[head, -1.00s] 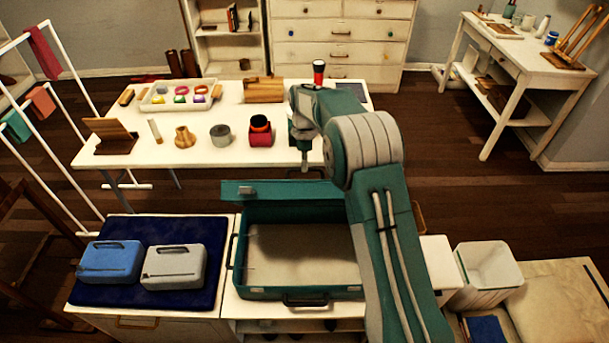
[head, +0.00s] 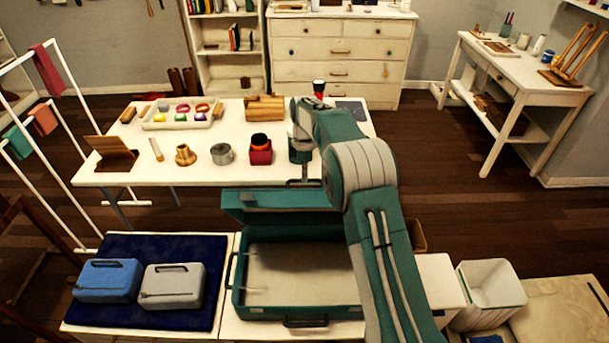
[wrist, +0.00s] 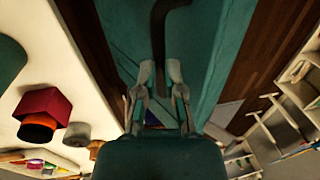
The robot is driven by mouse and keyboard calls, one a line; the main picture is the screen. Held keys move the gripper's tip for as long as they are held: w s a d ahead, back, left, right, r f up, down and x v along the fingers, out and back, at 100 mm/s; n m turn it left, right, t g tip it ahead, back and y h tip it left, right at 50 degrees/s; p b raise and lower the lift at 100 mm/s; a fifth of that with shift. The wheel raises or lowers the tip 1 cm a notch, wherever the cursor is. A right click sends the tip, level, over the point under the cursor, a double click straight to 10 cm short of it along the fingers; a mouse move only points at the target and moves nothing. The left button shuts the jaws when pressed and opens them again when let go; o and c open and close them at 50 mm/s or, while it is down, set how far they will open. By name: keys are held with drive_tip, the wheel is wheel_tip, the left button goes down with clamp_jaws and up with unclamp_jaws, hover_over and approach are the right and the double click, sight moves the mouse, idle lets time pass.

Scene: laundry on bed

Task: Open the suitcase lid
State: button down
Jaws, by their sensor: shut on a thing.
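The teal suitcase (head: 238,300) stands on a white unit in front of me, and its pale inside is in view. Its lid (head: 270,199) is raised along the far side, with part of its inner face showing. My gripper (head: 304,182) is at the lid's far edge, with my arm hiding the right part of the lid and case. In the wrist view my gripper (wrist: 160,78) has its two fingers close together on a dark curved handle (wrist: 162,30) against the teal lid. Their exact contact is partly hidden.
A blue case (head: 107,281) and a grey case (head: 172,287) lie on a navy mat left of the suitcase. A white table (head: 200,180) with several small objects stands close behind the lid. A white bin (head: 490,290) is at the right.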

drive_tip(key=shift+w+d+f, duration=0.1)
drive_tip(key=shift+w+f, duration=0.25)
drive_tip(key=shift+w, duration=0.45)
drive_tip(key=shift+w+d+f, duration=0.1)
drive_tip(key=shift+w+f, duration=0.3)
drive_tip(key=shift+w, duration=0.45)
drive_tip(key=shift+w+d+f, duration=0.1)
drive_tip(key=shift+w+f, duration=0.25)
drive_tip(key=shift+w, duration=0.45)
idle(1.2)
drive_tip(key=c, duration=0.8)
unclamp_jaws()
drive_tip(key=shift+o, duration=0.6)
drive_tip(key=shift+w+a+f, duration=0.1)
drive_tip(key=shift+w+f, duration=0.1)
drive_tip(key=shift+f, duration=0.05)
drive_tip(key=shift+w+r, duration=0.1)
drive_tip(key=shift+r, duration=0.3)
